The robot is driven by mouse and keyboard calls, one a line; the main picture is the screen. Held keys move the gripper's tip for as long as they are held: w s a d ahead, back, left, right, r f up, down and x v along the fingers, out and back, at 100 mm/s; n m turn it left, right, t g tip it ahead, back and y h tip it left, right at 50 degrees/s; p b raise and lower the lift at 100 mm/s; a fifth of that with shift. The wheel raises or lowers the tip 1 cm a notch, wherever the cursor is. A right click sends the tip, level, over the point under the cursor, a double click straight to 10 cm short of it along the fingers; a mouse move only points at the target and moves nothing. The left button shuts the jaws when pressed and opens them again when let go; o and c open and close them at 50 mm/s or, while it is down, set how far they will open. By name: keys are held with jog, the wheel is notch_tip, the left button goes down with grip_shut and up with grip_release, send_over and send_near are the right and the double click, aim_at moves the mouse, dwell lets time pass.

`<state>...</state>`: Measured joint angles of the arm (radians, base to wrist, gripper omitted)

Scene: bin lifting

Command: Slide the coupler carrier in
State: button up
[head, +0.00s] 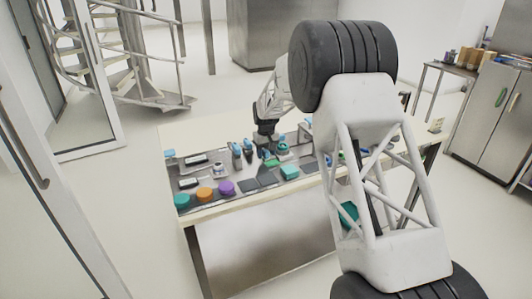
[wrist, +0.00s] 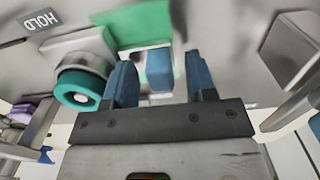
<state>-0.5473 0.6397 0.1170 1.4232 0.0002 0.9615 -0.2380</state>
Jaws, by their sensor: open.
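My gripper (wrist: 159,60) is open, with its two blue fingers apart. A small blue block (wrist: 163,77) stands between the fingers, with gaps visible on both sides. It adjoins a green panel (wrist: 140,22) and a pale piece; this may be the coupler carrier, but I cannot tell for certain. In the head view, my gripper (head: 266,137) points down over the panel on the table, close to small green and blue parts (head: 272,162). Its fingers are too small there to make out, and the slot for the carrier cannot be identified.
A teal ring knob (wrist: 78,88) on a grey mount sits left of my fingers, near a HOLD label (wrist: 40,22). A grey metal box (wrist: 296,48) stands to the right. Teal, orange (head: 205,194) and purple knobs line the table's (head: 225,209) front left.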

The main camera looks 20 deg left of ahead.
grip_shut()
jog(key=w+d, duration=0.9)
jog(key=shift+w+d, duration=0.25)
grip_release()
jog(key=shift+r, duration=0.15)
notch_tip(320, 180, up, 8)
jog(key=shift+f, duration=0.25)
dwell(0.4)
jog(key=shift+d, duration=0.1)
